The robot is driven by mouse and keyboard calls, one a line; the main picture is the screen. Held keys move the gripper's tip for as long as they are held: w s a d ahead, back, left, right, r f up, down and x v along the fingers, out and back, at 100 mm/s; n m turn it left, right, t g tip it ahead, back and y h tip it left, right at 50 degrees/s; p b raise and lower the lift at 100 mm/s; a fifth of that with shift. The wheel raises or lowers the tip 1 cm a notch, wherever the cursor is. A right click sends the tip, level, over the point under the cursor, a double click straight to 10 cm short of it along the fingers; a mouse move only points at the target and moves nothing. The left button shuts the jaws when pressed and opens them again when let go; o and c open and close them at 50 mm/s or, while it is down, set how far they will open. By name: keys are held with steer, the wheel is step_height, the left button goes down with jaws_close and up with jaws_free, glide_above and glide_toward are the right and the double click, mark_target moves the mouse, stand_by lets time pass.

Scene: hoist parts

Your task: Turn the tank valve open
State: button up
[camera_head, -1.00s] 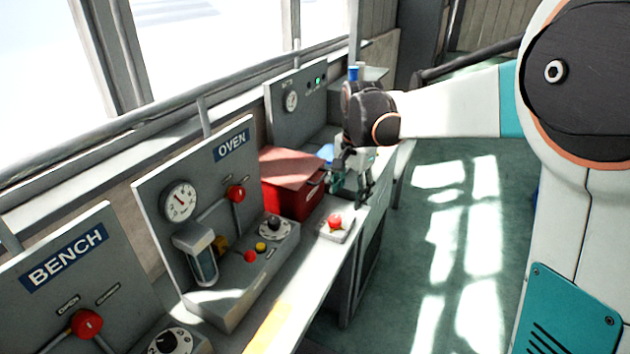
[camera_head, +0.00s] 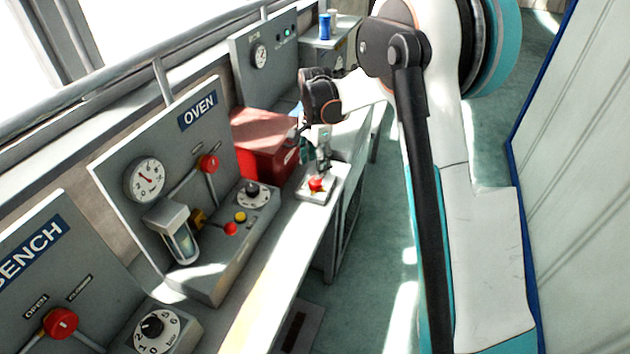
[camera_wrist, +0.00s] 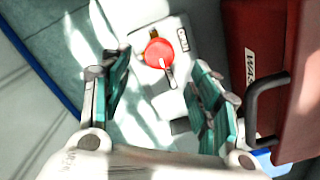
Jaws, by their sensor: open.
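A red round knob (camera_head: 316,184) with a short pale pointer sits on a light grey plate (camera_head: 333,190) at the front edge of the bench; it looks like the tank valve. In the wrist view the red knob (camera_wrist: 159,53) shows between and beyond my two fingers, with its pointer toward the lower right. A small label (camera_wrist: 183,41) is beside it, too blurred to read surely. My gripper (camera_head: 320,158) is just above and behind the knob in the head view. In the wrist view my gripper (camera_wrist: 157,72) is open and empty, its teal fingers spread apart.
A red box (camera_head: 263,143) stands close left of my gripper; its dark handle (camera_wrist: 265,103) juts toward my finger in the wrist view. The OVEN panel (camera_head: 130,165) has a gauge, red lever and buttons. A BENCH panel (camera_head: 75,270) is nearer. Blue spool (camera_head: 324,26) stands behind.

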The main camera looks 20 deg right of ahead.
mark_target(315, 181)
step_height(315, 181, down, 6)
steer(key=shift+f+b, duration=0.15)
steer(key=shift+b, duration=0.65)
steer(key=c, duration=1.1)
